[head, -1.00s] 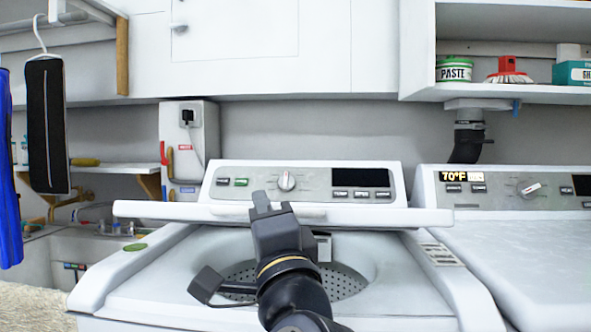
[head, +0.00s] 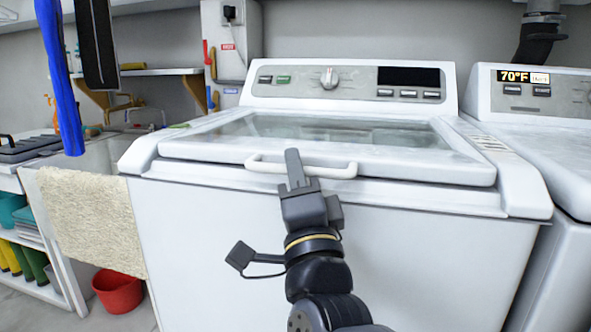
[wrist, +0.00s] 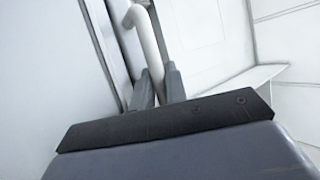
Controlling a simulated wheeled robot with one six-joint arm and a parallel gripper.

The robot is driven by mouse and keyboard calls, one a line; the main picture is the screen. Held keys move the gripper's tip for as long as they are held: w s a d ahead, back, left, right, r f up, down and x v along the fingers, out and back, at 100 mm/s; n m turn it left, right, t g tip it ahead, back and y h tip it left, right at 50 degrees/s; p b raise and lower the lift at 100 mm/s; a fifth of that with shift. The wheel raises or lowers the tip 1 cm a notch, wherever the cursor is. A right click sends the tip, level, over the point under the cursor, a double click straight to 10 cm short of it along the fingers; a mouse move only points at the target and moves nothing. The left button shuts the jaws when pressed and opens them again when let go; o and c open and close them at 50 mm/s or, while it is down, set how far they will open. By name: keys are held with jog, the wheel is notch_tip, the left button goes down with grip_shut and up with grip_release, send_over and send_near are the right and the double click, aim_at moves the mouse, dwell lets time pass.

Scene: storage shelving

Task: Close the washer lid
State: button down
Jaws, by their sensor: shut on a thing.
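The washer (head: 350,250) is white and stands in front of me, with a control panel at its back. Its lid (head: 420,165) has a glass window and lies down over the top opening, flat or nearly flat. I cannot tell whether its front edge is fully seated on the rim. A white bar handle (head: 335,171) runs along the lid's front edge. My gripper (head: 296,168) is at the middle of this handle and shut on it. In the wrist view, the handle (wrist: 148,45) passes between the two fingers of my gripper (wrist: 158,85).
A second white machine (head: 535,140) stands close on the right. On the left are a sink with a beige towel (head: 90,215) over its front and a red bucket (head: 118,290) on the floor. Hanging clothes (head: 60,80) are at the upper left.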

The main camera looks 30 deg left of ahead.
jog(key=shift+w+a+f, duration=0.1)
jog(key=shift+w+f, duration=0.05)
jog(key=shift+f, duration=0.55)
jog(key=c, duration=1.4)
grip_release()
jog(key=shift+c, duration=0.2)
